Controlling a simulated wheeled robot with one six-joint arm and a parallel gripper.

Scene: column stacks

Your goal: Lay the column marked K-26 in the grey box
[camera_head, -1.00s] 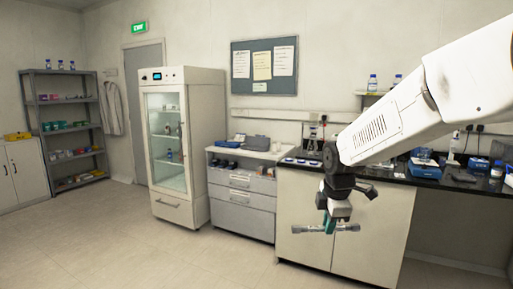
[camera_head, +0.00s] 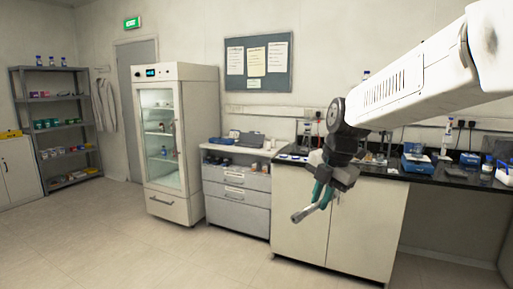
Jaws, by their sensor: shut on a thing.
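My gripper (camera_head: 326,186) hangs tilted in front of the white counter cabinet and is shut on a slim grey-and-teal column (camera_head: 304,212). The column slants, its grey end pointing down and left. The jaws cover part of it, and no marking on it can be read, so I cannot tell if it is K-26. A small grey box-like thing (camera_head: 251,138) sits on the drawer unit at the back; I cannot tell if it is the grey box.
The drawer unit (camera_head: 237,199) stands between the glass-door fridge (camera_head: 180,140) and the white counter cabinet (camera_head: 345,230). Bottles and small equipment crowd the black counter top (camera_head: 425,180). A grey shelf rack (camera_head: 50,125) stands far left. The floor (camera_head: 130,250) in front is clear.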

